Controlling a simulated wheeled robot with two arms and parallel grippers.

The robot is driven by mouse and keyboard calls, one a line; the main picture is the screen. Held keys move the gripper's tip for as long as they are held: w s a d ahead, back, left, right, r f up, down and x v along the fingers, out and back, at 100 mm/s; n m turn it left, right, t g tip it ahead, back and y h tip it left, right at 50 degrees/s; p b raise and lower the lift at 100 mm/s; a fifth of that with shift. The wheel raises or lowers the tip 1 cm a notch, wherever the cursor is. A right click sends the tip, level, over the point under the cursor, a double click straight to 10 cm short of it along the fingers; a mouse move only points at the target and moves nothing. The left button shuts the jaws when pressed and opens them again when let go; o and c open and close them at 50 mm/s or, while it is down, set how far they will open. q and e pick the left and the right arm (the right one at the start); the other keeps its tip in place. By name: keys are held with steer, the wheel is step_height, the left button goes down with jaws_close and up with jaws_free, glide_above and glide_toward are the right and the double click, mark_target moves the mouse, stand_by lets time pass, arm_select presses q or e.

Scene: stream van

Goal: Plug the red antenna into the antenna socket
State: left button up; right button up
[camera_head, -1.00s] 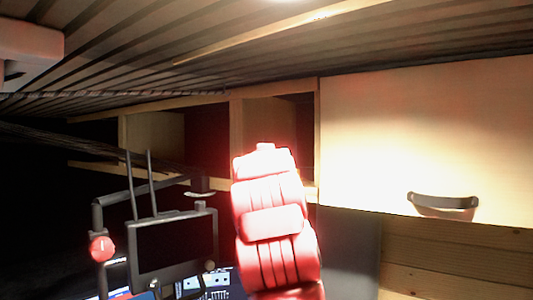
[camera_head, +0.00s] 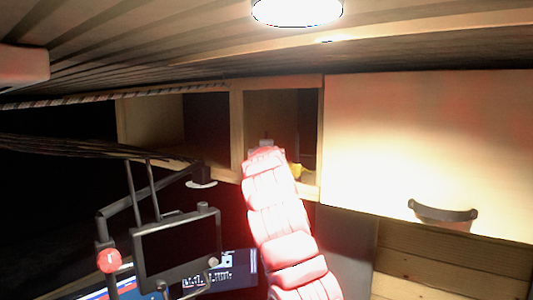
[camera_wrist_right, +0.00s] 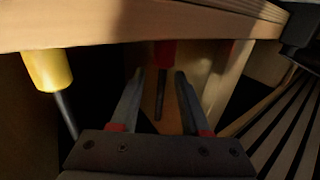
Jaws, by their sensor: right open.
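The red antenna (camera_wrist_right: 165,54) shows in the right wrist view as a red end with a thin black rod, at the top centre in a wooden compartment. My right gripper (camera_wrist_right: 159,75) is open, its two fingers on either side of the antenna's line in the picture. I cannot tell whether they touch it. In the head view my red-lit right arm reaches up to the open cubby, and its gripper is mostly hidden there. The black monitor unit (camera_head: 178,250) has two upright rods. I cannot make out the antenna socket. My left gripper is not in view.
A yellow piece with a black rod (camera_wrist_right: 48,70) is left of my right gripper, close to the wooden edge (camera_wrist_right: 130,27). The closed cabinet door (camera_head: 430,140) is right of the cubby. A red knob (camera_head: 109,260) is beside the monitor.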

steer(key=shift+s, duration=0.1)
steer(key=shift+c, duration=0.7)
steer(key=shift+a, duration=0.1)
jaws_close()
steer(key=shift+r, duration=0.1)
